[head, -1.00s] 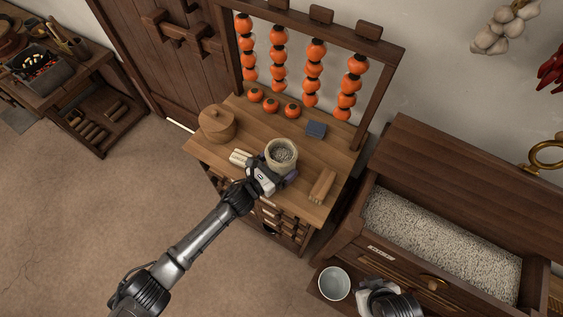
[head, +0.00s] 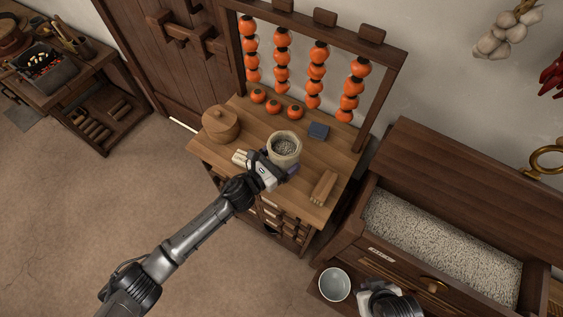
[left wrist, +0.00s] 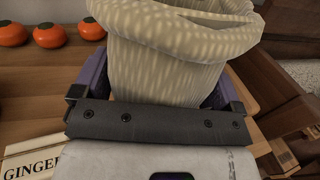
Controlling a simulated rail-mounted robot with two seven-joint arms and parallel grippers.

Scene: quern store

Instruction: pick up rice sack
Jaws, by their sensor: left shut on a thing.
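The rice sack (head: 284,148) is a small pale cloth bag, open at the top with grey-white grains inside. It is upright at the wooden stand's tabletop; I cannot tell whether its base touches the wood. My left gripper (head: 279,174) is shut on the sack from the front. In the left wrist view the sack (left wrist: 172,62) fills the upper middle, with the purple fingers of the left gripper (left wrist: 165,88) on both sides of it. My right gripper (head: 378,292) is at the bottom right beside a white bowl; its fingers cannot be made out.
Strings of persimmons hang behind. A grain chest (head: 440,242) stands to the right; the white bowl (head: 335,284) is below it.

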